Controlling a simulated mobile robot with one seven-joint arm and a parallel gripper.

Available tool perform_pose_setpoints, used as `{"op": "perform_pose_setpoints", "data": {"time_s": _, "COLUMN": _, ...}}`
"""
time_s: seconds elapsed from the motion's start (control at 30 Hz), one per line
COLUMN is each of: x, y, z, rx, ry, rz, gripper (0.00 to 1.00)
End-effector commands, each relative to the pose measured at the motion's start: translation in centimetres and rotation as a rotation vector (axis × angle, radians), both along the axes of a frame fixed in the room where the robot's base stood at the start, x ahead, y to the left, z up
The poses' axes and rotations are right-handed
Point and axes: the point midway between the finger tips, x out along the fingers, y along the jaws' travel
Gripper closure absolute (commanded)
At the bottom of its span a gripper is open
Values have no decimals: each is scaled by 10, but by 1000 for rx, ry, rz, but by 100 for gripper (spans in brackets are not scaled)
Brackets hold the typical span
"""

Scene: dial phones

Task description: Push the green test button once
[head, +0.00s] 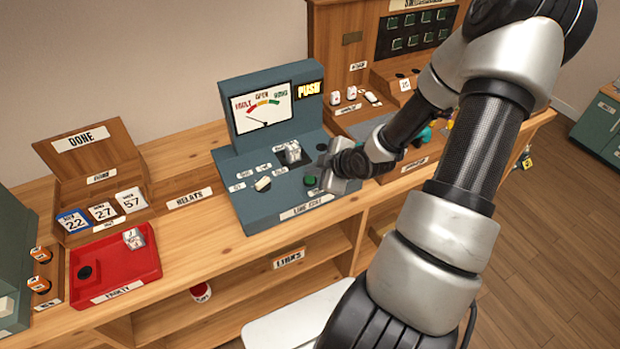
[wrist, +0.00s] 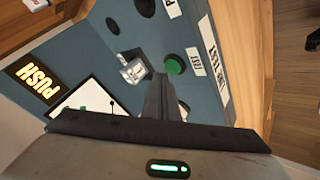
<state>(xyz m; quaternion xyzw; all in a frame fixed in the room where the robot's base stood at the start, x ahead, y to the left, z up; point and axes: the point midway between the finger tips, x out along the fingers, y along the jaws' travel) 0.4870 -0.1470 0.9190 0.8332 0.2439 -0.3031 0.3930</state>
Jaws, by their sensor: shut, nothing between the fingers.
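In the wrist view my gripper's fingers (wrist: 160,80) point toward the panel. I cannot tell whether they touch the button.
A clear relay (head: 292,152) stands in a socket behind the button. A white switch (head: 262,184) is left of it. A red faulty tray (head: 115,266) holds another clear piece. A wooden box marked "DONE" (head: 82,139) is further left. Bare shelf top lies between tray and test box.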

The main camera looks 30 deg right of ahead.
Motion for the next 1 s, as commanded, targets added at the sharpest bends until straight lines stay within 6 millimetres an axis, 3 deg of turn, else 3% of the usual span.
{"op": "perform_pose_setpoints", "data": {"time_s": 1.0, "x": 0, "y": 0, "z": -12, "rx": 0, "ry": 0, "rz": 0, "gripper": 100}}
